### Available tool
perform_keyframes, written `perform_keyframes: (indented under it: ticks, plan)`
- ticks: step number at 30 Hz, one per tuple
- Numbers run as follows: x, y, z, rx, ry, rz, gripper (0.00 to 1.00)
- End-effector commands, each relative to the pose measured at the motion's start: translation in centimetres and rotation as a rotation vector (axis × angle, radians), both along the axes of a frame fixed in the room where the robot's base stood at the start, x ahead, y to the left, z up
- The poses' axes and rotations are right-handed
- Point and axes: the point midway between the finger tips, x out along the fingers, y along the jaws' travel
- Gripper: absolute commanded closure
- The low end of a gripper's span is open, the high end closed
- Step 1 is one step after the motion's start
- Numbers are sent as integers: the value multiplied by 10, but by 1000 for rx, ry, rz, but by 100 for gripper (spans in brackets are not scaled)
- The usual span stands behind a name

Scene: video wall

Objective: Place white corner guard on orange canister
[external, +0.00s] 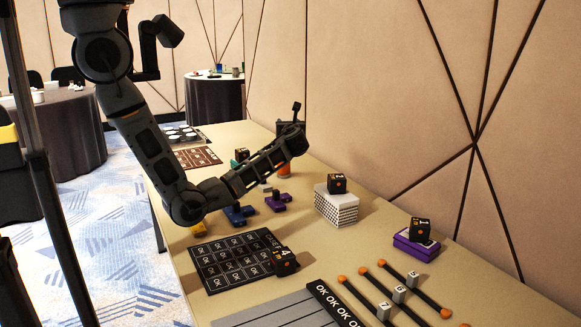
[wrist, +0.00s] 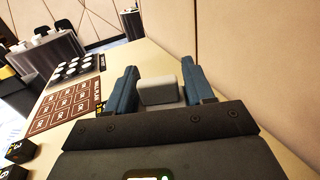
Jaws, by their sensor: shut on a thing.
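The white corner guard (wrist: 157,91) shows in the wrist view as a pale, rounded block between the two blue fingers of my gripper (wrist: 160,82). My gripper is shut on it. In the external view my gripper (external: 290,128) is over the far part of the table, by the wall side, and the guard cannot be made out there. The orange canister (external: 284,170) stands just below my gripper in that view, mostly hidden by my arm. In the wrist view the canister is hidden, so I cannot tell whether the guard touches it.
A white box stack (external: 337,207) with a dark cube on top stands to the right. Purple (external: 277,202) and blue (external: 238,215) pieces lie near my arm. A brown grid board (wrist: 66,108) and a tray of white discs (wrist: 78,68) lie beyond. The wall borders the table.

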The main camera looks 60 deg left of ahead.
Motion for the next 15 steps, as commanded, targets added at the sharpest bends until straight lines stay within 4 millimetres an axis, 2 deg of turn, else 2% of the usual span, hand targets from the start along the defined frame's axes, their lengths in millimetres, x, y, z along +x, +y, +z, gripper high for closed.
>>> perform_keyframes:
  ticks: [3, 7, 11, 15]
  plan:
    - [5, 26, -15, -1, 1, 4, 77]
    - [10, 50, -30, -1, 3, 2, 77]
    - [14, 65, -39, 0, 0, 1, 77]
    - [15, 70, -45, 0, 0, -2, 77]
